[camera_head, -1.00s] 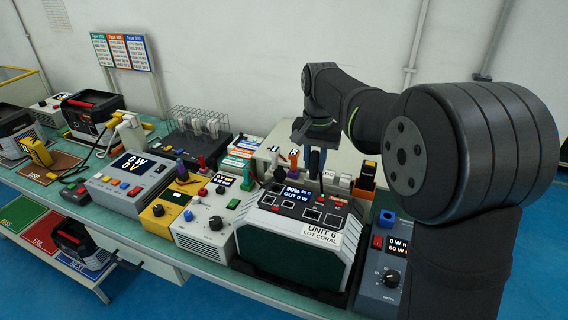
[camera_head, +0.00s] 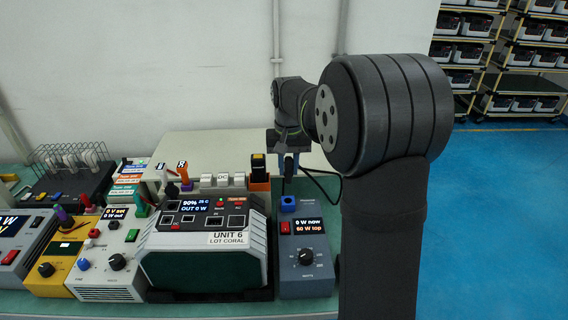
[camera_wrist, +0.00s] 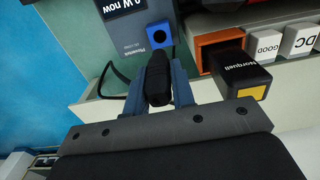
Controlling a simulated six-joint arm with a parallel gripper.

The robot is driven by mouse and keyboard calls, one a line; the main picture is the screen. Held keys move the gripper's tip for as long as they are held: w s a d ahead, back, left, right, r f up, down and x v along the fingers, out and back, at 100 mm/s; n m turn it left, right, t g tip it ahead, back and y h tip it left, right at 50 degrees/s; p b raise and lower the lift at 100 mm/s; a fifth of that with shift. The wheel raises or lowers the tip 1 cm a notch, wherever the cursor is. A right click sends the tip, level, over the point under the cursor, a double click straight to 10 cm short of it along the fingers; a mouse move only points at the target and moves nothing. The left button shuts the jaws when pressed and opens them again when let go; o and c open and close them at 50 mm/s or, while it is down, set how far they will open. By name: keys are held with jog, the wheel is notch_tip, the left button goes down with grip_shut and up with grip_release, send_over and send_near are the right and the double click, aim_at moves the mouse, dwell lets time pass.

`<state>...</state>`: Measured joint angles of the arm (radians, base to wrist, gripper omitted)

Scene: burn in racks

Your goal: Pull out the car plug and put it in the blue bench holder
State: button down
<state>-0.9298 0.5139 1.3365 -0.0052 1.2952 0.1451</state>
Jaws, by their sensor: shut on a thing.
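The car plug (camera_wrist: 158,80) is a black, roughly cylindrical body between my gripper's two blue fingers in the wrist view. My gripper (camera_wrist: 160,88) is shut on it. In the head view my gripper (camera_head: 289,168) points down behind the blue holder, and the plug is hard to make out. The blue bench holder (camera_head: 288,203) is a small block with a dark opening, at the back of the grey load box. It also shows in the wrist view (camera_wrist: 158,35), just beyond the plug's far end. I cannot tell how high the plug is above it.
The grey load box (camera_head: 305,258) reads 0 W now, 60 W top. Unit 6 (camera_head: 205,245) stands left of it. A black cable (camera_head: 325,178) loops right of my gripper.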

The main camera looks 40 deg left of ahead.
aim_at(288, 181)
jog(key=shift+f, duration=2.9)
jog(key=c, duration=2)
grip_release()
grip_shut()
jog(key=shift+f, duration=1.8)
jog(key=o, duration=0.9)
grip_release()
jog(key=shift+c, duration=0.2)
